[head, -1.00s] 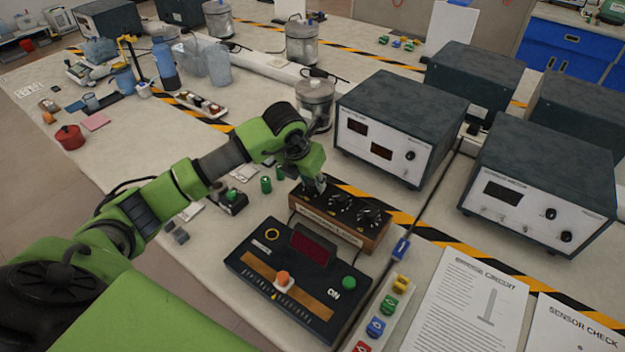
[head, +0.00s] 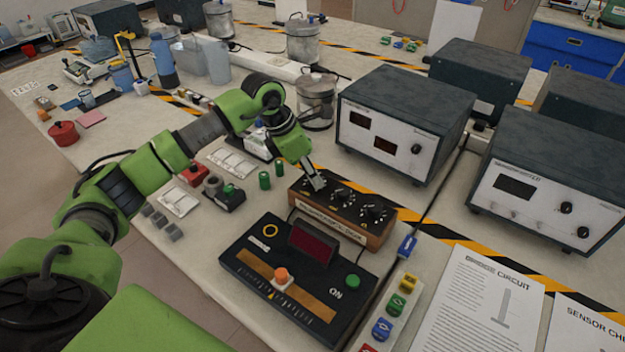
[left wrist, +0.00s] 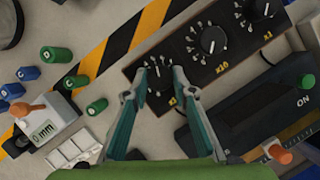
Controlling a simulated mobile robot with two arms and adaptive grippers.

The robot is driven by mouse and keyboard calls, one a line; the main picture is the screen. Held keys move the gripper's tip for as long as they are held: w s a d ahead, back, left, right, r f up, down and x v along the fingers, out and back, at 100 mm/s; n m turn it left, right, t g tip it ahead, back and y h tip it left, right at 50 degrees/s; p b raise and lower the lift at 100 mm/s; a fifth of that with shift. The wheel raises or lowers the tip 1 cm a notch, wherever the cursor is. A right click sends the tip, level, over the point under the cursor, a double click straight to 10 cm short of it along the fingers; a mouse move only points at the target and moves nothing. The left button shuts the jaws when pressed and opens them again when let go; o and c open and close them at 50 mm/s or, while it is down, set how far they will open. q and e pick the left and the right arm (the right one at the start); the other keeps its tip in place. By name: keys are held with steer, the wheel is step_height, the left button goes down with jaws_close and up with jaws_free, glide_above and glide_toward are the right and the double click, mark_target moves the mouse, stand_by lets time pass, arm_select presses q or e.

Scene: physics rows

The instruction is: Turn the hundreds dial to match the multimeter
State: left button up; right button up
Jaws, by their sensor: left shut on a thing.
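A wooden box with a black top (head: 358,226) holds a row of three dials. It also shows in the left wrist view (left wrist: 185,64), with the x10 dial (left wrist: 212,40) and x1 dial (left wrist: 264,8) marked. My left gripper (head: 317,184) is over the dial at the other end, the hundreds one. In the left wrist view its two fingertips (left wrist: 158,80) are shut on that dial (left wrist: 157,80), whose label is partly hidden by a finger. A black console with a dark red display (head: 313,243) stands in front; I cannot read any digits. My right gripper is out of view.
The console carries an orange slider knob (head: 281,275) and a green button (head: 352,281). Grey instrument cases (head: 405,115) stand behind the box. Small green cylinders (head: 265,180) stand left of it. Printed sheets (head: 480,300) lie at the right.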

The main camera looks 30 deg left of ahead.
arm_select(q)
steer(key=shift+w+a+m+g+h+b, duration=0.1)
steer(key=shift+m+g+h+b, duration=0.25)
steer(key=shift+m, duration=0.8)
steer(key=shift+w+a+m+g+h+b, duration=0.15)
steer(key=shift+m+g+b, duration=0.35)
steer(key=shift+m, duration=0.65)
steer(key=shift+d, duration=0.15)
steer(key=o, duration=1.1)
steer(key=shift+s, duration=0.1)
steer(key=shift+r, duration=0.1)
steer(key=v, duration=1.1)
steer(key=shift+a+r, duration=0.25)
steer(key=shift+r, duration=0.1)
